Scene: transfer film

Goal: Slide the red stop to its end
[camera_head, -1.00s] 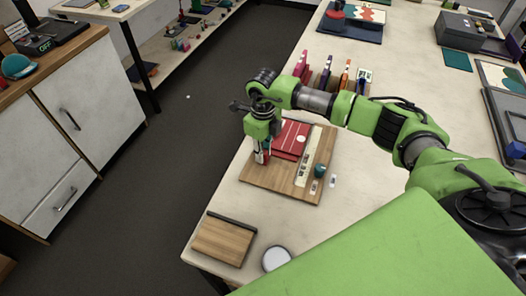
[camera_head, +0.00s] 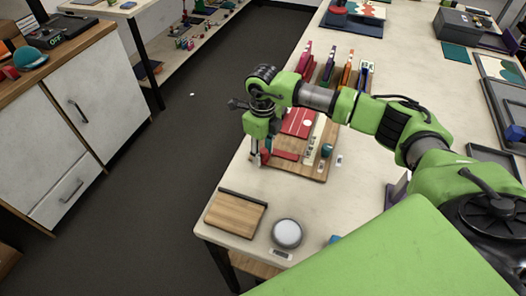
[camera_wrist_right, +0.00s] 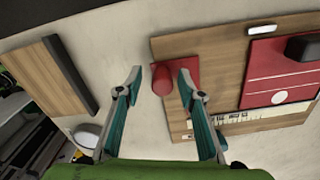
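The red stop (camera_head: 285,155) is a flat red strip lying across the wooden board (camera_head: 318,172) near its front edge. The right wrist view shows its upright red knob (camera_wrist_right: 161,80) at one end of the strip. A red panel (camera_head: 297,123) with a white dot lies farther back on the board, with bare wood between. My right gripper (camera_head: 258,160) is low at the board's left side, by the knob end. In the right wrist view it (camera_wrist_right: 160,78) is open, with the knob between its fingertips and a gap on the left finger's side. My left gripper is out of view.
A wooden tile (camera_head: 236,214) and a round grey-white disc (camera_head: 287,233) lie on the table in front of the board. Upright coloured items (camera_head: 348,72) stand behind the board. A teal knob (camera_head: 327,150) is at its right edge. The table's left edge is close.

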